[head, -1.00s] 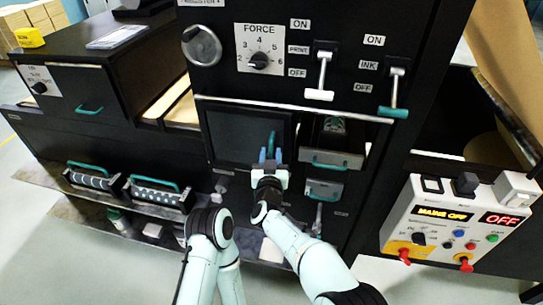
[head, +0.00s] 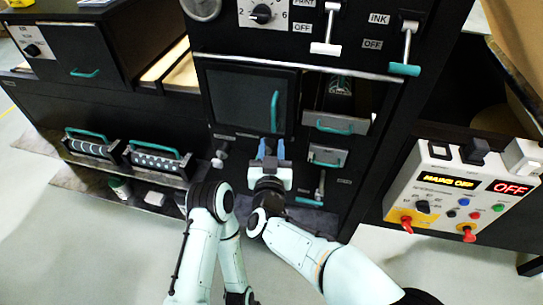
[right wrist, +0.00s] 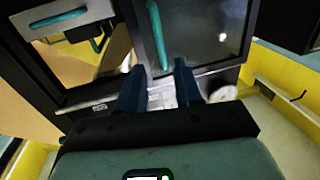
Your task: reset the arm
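My right gripper (head: 270,149) is in front of the black machine, just below the teal handle (head: 275,112) of a dark-windowed door (head: 238,100). The door looks shut. In the right wrist view the two blue fingers of this gripper (right wrist: 160,88) stand apart with nothing between them. The handle (right wrist: 156,35) and the door's dark window (right wrist: 200,30) show beyond the fingertips, apart from them as far as I can tell. My left arm (head: 212,205) is bent at the lower middle. Its gripper is not visible.
Two rollers with teal handles (head: 155,160) sit on a low shelf at left. A small drawer (head: 336,122) is right of the door. Levers (head: 406,50) hang above it. A control box (head: 462,195) reading MAINS OFF stands at right. Floor at lower left is clear.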

